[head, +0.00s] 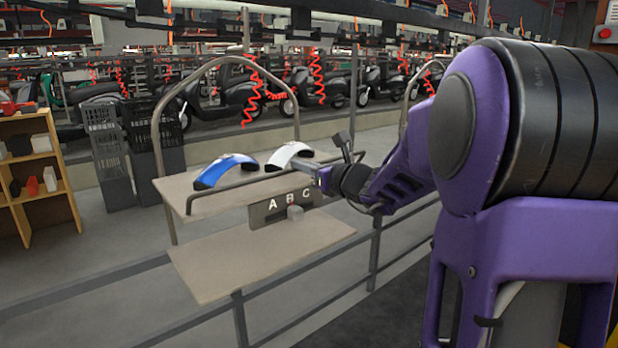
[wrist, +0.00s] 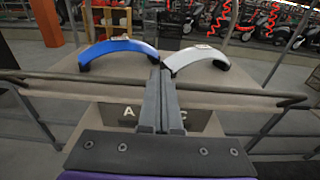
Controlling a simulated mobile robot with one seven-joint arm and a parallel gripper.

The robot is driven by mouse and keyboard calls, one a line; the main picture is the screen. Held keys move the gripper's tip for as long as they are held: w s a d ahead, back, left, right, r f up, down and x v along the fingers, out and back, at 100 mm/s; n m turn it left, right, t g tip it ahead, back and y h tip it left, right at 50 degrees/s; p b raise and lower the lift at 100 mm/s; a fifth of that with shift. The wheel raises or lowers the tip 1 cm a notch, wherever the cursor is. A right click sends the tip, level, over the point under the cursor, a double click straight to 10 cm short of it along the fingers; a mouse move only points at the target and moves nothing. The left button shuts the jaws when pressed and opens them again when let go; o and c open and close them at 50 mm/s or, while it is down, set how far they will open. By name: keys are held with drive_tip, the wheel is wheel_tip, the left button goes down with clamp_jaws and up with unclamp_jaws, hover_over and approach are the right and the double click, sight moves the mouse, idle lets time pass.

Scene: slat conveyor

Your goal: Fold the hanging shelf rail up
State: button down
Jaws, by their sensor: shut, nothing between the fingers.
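The shelf rail (head: 240,182) is a thin dark bar with bent ends along the front of the upper shelf (head: 175,188). In the head view it shows slightly above the shelf's front edge; its exact tilt is hard to tell. In the wrist view the rail (wrist: 225,88) crosses the picture from side to side, behind and beside my fingers. My gripper (head: 283,157) is shut and empty, its fingers reaching over the shelf front near the rail's middle. In the wrist view the gripper (wrist: 159,75) hides the rail's middle. I cannot tell whether it touches the rail.
A blue fender (head: 227,168) and a white fender (head: 289,154) lie on the upper shelf, close ahead of my fingers. The lower shelf (head: 235,262) is bare. Guard rails stand in front.

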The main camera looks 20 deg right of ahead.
drive_tip(key=shift+w+a+r, duration=0.1)
drive_tip(key=shift+w+r, duration=0.2)
drive_tip(key=shift+w, duration=0.15)
drive_tip(key=shift+s+f, duration=0.1)
idle(1.1)
